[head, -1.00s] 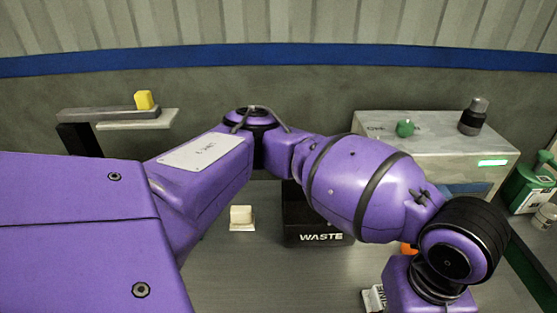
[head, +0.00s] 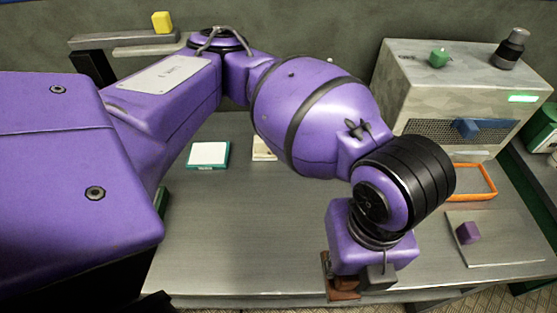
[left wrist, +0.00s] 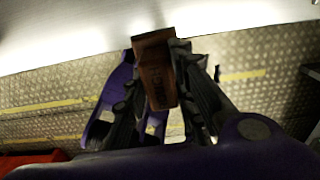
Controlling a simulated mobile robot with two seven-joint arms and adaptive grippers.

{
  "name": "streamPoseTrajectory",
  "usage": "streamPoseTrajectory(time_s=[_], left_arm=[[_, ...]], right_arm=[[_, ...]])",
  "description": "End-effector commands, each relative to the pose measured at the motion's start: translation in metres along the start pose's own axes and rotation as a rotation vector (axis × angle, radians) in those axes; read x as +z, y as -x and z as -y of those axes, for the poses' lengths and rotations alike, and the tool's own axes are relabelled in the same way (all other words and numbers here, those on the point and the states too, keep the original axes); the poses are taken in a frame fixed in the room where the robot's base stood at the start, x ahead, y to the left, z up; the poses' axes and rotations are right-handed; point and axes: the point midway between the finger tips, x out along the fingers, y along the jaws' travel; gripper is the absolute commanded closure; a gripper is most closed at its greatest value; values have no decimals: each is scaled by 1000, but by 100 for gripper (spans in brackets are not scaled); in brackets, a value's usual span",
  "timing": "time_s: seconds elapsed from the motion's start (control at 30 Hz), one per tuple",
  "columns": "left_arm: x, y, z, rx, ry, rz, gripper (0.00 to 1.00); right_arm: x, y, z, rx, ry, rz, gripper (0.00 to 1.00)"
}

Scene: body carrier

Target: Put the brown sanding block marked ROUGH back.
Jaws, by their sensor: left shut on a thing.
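The brown block (head: 341,287) is at the front edge of the grey workbench in the head view, partly hidden by my arm. My left gripper (head: 354,282) is shut on it and points down. In the left wrist view the brown block (left wrist: 155,72) sits between the two dark fingers of the gripper (left wrist: 166,92). Its near side carries dark lettering that I cannot read clearly. Patterned floor with yellow lines shows beyond it. My right gripper is not in view.
A grey machine (head: 440,80) with a green knob stands back right. In front of it are an orange frame (head: 474,182) and a plate (head: 488,252) with a purple cube (head: 467,232). A white-topped teal block (head: 209,154) lies left. The bench's front middle (head: 245,240) is clear.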

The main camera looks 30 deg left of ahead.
Motion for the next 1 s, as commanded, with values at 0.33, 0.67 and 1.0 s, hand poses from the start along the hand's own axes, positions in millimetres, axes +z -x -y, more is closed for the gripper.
streamPoseTrajectory(time_s=[0.33,0.67,1.0], left_arm=[[75,-40,-6,13,14,-8,100],[123,-88,-7,9,6,-7,100],[135,-112,-7,7,3,-7,100]], right_arm=[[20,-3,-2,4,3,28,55],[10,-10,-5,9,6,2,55],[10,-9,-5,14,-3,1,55]])
